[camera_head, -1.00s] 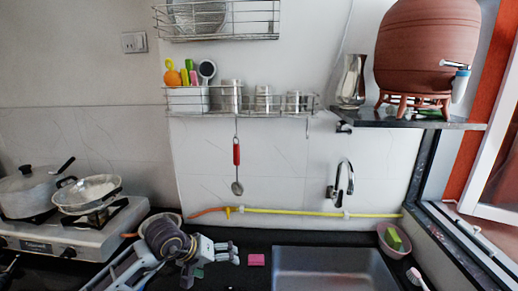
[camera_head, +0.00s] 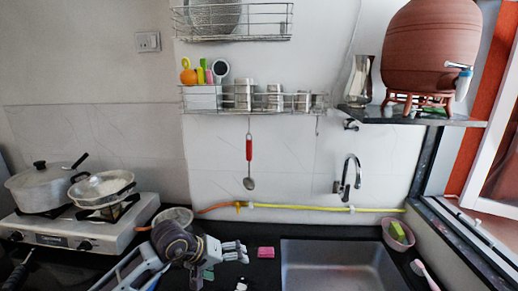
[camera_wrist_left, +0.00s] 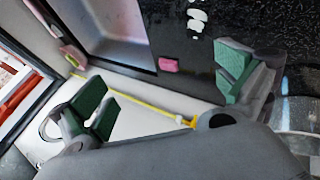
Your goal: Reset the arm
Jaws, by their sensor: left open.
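My left gripper (camera_head: 236,250) is over the dark counter in the head view, left of the sink, with its arm coming in from the lower left. In the left wrist view its green-padded fingers (camera_wrist_left: 165,92) are spread wide apart with nothing held between them. A pink block (camera_head: 265,252) lies on the counter just right of the gripper; it also shows in the left wrist view (camera_wrist_left: 168,65). The clay waterpot (camera_head: 428,50) stands on its stand on the shelf at upper right, well away from the gripper. My right gripper is not in view.
The sink (camera_head: 340,268) lies right of the gripper, with a tap (camera_head: 347,180) behind it. A stove (camera_head: 80,225) with pots stands at left. A bowl (camera_head: 175,217) sits behind my arm. A pink basket (camera_head: 397,236) holds a green sponge. A ladle (camera_head: 249,160) hangs from the rack.

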